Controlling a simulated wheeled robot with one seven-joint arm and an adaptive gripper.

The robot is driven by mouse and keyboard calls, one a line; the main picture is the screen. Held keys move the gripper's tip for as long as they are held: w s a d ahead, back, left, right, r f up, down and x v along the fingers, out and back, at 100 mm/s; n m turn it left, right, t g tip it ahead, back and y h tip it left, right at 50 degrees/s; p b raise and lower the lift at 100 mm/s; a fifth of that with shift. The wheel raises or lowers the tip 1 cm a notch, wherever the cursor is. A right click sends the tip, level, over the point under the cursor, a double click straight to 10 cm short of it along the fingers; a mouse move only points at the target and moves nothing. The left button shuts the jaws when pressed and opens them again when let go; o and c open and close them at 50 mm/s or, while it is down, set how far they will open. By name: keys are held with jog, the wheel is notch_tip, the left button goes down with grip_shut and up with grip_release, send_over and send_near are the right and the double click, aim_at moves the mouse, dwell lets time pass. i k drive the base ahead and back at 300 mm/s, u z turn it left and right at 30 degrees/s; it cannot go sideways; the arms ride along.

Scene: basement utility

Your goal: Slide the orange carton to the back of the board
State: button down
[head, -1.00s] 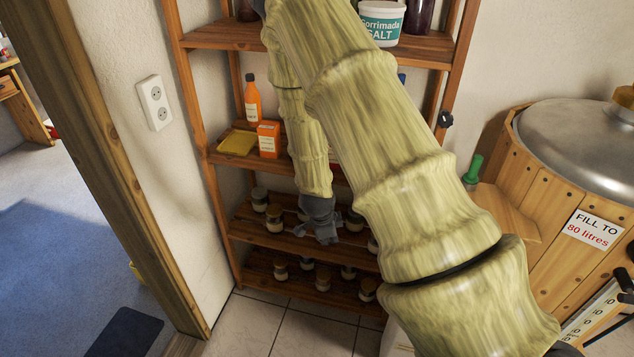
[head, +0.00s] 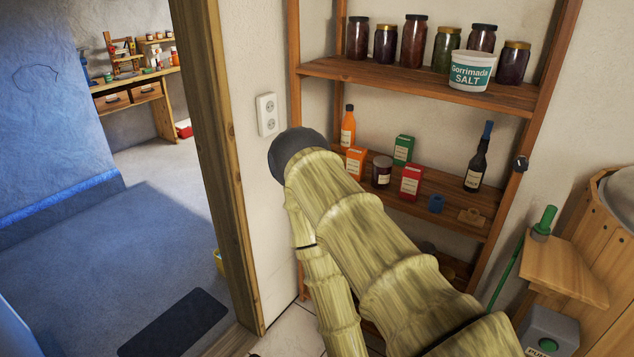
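The orange carton (head: 355,163) stands upright on the middle shelf board (head: 457,196), towards its left end. It is beside an orange bottle (head: 348,127) and left of a dark jar (head: 381,171). My arm passes in front of the left part of this board and comes close to the carton's lower edge in the picture; I cannot tell whether they touch. My gripper is not in view, as the forearm runs down towards the bottom of the picture.
A green carton (head: 403,149), a red carton (head: 411,182), a blue item (head: 436,203) and a dark bottle (head: 478,158) share the board. Jars and a salt tub (head: 471,71) stand on the shelf above. A door frame (head: 228,170) is at left, a wooden tub (head: 600,228) at right.

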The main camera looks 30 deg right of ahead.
aim_at(355, 157)
jog(key=z, duration=0.2)
jog(key=k, duration=0.2)
jog(key=u, duration=0.7)
jog(key=i, duration=0.9)
jog(key=z, duration=0.55)
